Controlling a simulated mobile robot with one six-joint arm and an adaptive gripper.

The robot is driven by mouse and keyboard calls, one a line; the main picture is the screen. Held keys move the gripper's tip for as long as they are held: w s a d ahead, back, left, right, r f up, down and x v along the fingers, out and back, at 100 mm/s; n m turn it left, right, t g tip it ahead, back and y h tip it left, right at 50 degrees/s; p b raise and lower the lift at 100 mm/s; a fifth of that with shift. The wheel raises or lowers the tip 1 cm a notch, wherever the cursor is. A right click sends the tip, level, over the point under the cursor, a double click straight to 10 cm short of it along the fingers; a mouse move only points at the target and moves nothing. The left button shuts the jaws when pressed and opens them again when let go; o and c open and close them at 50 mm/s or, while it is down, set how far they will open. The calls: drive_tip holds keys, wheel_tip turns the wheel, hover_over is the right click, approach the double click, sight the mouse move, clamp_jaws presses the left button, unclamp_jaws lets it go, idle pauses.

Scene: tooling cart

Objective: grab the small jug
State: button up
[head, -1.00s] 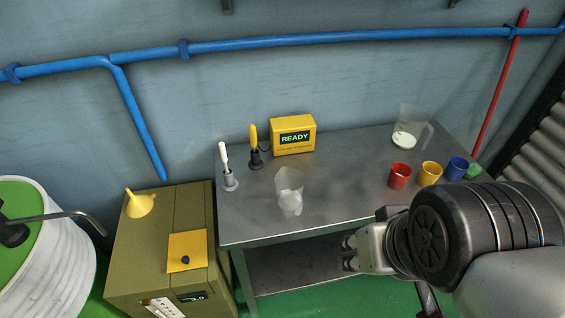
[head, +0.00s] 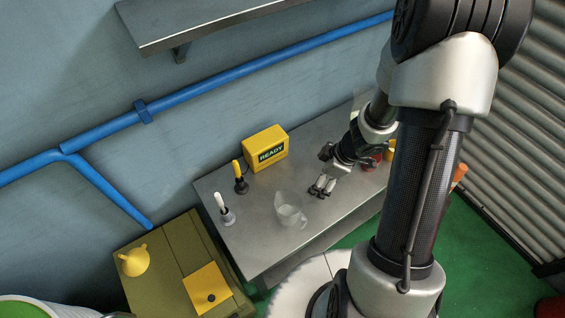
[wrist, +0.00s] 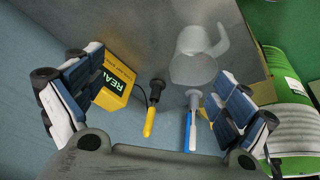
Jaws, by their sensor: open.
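The small jug (head: 289,214) is translucent, with a handle, and stands on the grey metal table near its left front part. It also shows in the wrist view (wrist: 194,66), top centre-right, beyond the fingertips, with its handle toward the upper right. My gripper (head: 322,186) is open and empty, to the right of the jug and apart from it in the head view. In the wrist view its two fingers (wrist: 158,95) are spread wide at left and right. My arm hides much of the table's right side, including most of the large jug's area.
A yellow READY box (head: 265,148), a yellow-handled tool (head: 240,177) and a white-handled tool (head: 225,212) stand on the table (head: 263,247), behind and left of the jug. A shelf (head: 200,22) overhangs the wall.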

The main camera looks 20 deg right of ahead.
drive_tip(key=s+a+f+g+y, duration=0.1)
drive_tip(key=s+a+f+y, duration=0.1)
drive_tip(key=s+a+f, duration=0.15)
drive_tip(key=b, duration=0.7)
approach(289, 211)
drive_tip(key=shift+n, duration=0.4)
drive_tip(key=a+f+b, duration=0.4)
drive_tip(key=shift+s+a+f+b, duration=0.1)
drive_tip(key=shift+a+f+b, duration=0.1)
drive_tip(key=shift+a+b, duration=0.15)
drive_tip(key=shift+d+r, duration=0.1)
drive_tip(key=shift+c, duration=0.2)
drive_tip(key=c, duration=1.2)
